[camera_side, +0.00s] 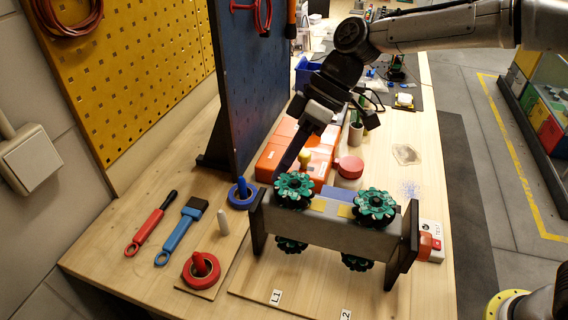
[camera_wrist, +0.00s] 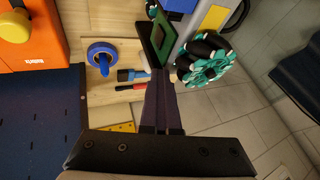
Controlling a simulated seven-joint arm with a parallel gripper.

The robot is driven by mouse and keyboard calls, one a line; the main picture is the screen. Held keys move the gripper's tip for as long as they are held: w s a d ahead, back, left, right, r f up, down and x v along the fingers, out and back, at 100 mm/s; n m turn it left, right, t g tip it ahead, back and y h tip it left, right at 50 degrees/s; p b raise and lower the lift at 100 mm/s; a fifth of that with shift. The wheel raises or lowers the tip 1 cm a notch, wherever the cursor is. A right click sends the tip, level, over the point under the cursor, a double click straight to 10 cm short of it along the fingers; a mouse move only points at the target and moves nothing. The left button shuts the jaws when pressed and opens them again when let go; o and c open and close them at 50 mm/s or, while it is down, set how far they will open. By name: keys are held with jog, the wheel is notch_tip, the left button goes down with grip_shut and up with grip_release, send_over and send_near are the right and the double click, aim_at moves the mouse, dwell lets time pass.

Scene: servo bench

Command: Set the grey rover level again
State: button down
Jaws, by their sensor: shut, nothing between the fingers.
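The grey rover (camera_side: 330,228) has a long body with green-and-black roller wheels, two high and two low, held between dark upright end plates. In the side view its body slopes down to the right; I cannot tell how much of that is real tilt. Part of the grey body (camera_wrist: 190,27) and one green wheel (camera_wrist: 207,62) show at the top right of the wrist view. My gripper (camera_side: 280,168) points down just behind the left upper wheel. Its fingers (camera_wrist: 163,78) are shut with nothing between them. I cannot tell whether they touch the rover.
A blue upright panel (camera_side: 250,80) stands left of my arm. Bare bench shows further back right.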

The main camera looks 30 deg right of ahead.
aim_at(268, 189)
jog(key=shift+s+a+r+h, duration=0.15)
jog(key=shift+s+a+h, duration=0.05)
jog(key=shift+h, duration=0.1)
jog(key=shift+s+a+r+n+t+h, duration=0.3)
jog(key=shift+s+a+t+h, duration=0.1)
jog(key=shift+t+h, duration=0.25)
jog(key=shift+s+a+r+n+t+h, duration=0.2)
jog(key=shift+s+a+n+t+h, duration=0.1)
jog(key=shift+s+a+t+h, duration=0.5)
jog(key=shift+s+a+f, duration=0.25)
jog(key=shift+s+a, duration=0.85)
jog(key=shift+s, duration=0.05)
jog(key=shift+s+a+f, duration=0.15)
jog(key=shift+s+a, duration=0.05)
jog(key=shift+s+a+f, duration=0.75)
